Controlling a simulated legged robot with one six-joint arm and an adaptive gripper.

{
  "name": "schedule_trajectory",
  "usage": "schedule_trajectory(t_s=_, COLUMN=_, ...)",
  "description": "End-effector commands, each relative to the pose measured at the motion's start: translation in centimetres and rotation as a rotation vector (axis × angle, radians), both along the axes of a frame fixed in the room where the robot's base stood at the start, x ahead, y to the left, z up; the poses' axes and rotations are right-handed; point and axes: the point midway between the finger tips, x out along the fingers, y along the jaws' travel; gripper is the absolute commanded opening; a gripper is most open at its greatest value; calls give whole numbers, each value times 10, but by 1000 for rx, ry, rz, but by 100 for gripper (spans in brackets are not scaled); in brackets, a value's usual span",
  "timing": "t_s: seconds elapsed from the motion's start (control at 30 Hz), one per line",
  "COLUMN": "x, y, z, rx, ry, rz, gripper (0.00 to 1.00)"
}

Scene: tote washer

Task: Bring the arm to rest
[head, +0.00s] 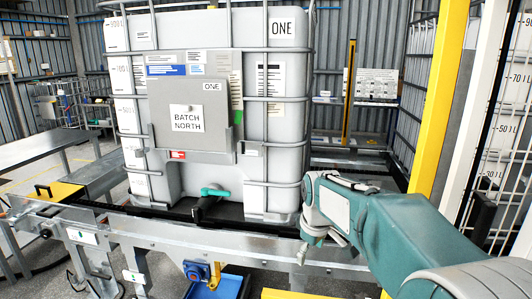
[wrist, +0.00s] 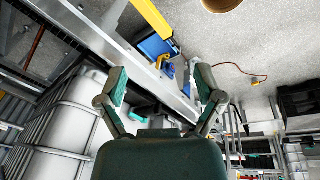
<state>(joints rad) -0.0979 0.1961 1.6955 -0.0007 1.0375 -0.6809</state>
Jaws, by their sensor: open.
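My gripper (wrist: 161,84) shows in the wrist view with its two fingers spread wide apart and nothing between them. In the head view my teal and white arm reaches in from the lower right, its bent end in front of the tote's lower right corner. The gripper's fingers cannot be made out there. The large white caged tote (head: 280,130) stands on a metal conveyor frame, marked ONE. It also fills the lower left of the wrist view (wrist: 75,125). No contact between the gripper and the tote is visible.
A teal-handled valve (head: 211,193) juts from the tote's base. A yellow post (head: 440,90) stands close by my arm. A blue bin (head: 215,287) sits below the conveyor rail (head: 150,238). A grey table (head: 45,147) is at left. Open floor shows in the wrist view.

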Motion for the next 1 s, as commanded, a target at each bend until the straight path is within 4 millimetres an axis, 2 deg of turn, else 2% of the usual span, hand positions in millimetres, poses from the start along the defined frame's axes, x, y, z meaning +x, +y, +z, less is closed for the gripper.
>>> schedule_trajectory(t_s=0.03, x=-17, y=-5, z=11, rx=9, ry=-20, rz=-41, gripper=86)
schedule_trajectory(t_s=0.2, x=-68, y=-17, z=33, rx=46, ry=-68, rz=-183, gripper=86)
schedule_trajectory(t_s=0.43, x=-139, y=-31, z=45, rx=104, ry=-134, rz=-371, gripper=86)
schedule_trajectory(t_s=0.63, x=-199, y=-41, z=39, rx=163, ry=-192, rz=-534, gripper=86)
schedule_trajectory(t_s=0.8, x=-243, y=-46, z=25, rx=214, ry=-234, rz=-658, gripper=86)
schedule_trajectory(t_s=1.0, x=-266, y=-49, z=13, rx=248, ry=-259, rz=-733, gripper=86)
